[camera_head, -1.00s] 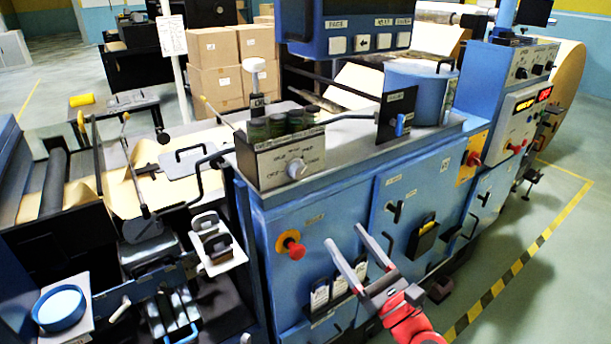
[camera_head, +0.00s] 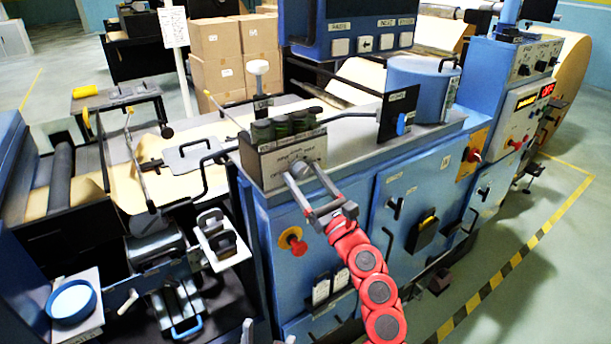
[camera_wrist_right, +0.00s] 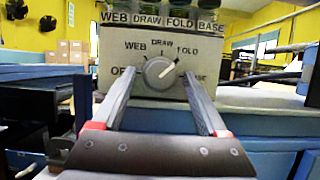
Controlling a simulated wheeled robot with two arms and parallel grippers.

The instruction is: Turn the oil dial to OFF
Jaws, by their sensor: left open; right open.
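The oil dial (camera_head: 300,168) is a round grey knob on a pale panel (camera_wrist_right: 120,52) on the blue machine. In the right wrist view the dial (camera_wrist_right: 159,72) has its white pointer line toward the upper right, at FOLD. OFF is at the left of the dial, partly hidden by a finger; WEB, DRAW and BASE are also marked. My right gripper (camera_head: 314,188) is open, with one finger on each side of the dial; I cannot tell whether they touch it. My left gripper (camera_head: 268,338) shows only as grey fingertips at the bottom edge, apart from the dial.
Green-topped jars (camera_head: 283,127) stand above the panel. A black handle (camera_head: 205,152) is left of it, and a black plate with a blue lever (camera_head: 400,122) is to its right. A red knob (camera_head: 298,247) is below.

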